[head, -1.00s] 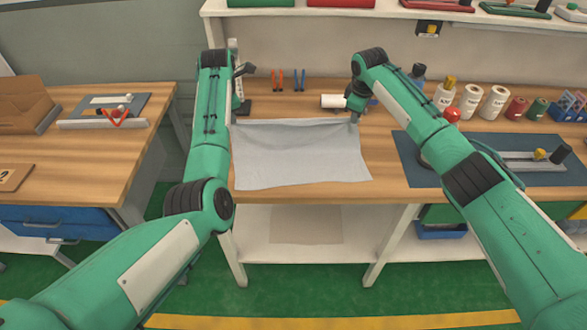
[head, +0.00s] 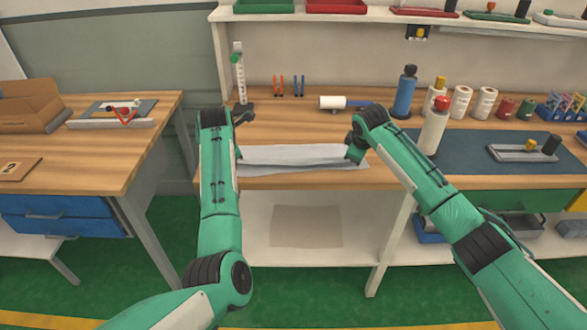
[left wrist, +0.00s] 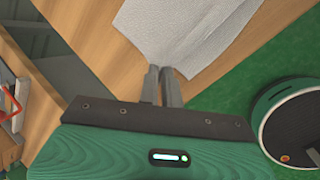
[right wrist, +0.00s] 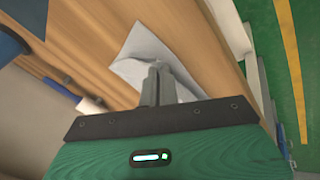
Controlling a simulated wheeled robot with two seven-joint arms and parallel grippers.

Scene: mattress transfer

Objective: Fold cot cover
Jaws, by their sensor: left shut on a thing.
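The light grey cot cover (head: 285,154) lies near the front edge of the wooden bench, doubled over into a narrow strip with a darker fold along its front. My left gripper (left wrist: 165,72) is shut on a corner of the cover (left wrist: 185,30), which puckers at its fingertips; in the head view my arm mostly hides this gripper. My right gripper (right wrist: 157,68) has its fingers close together on the cover (right wrist: 147,48) at its other end. In the head view this gripper (head: 352,158) is at the cover's right end.
A dark blue mat (head: 480,155) lies at right.

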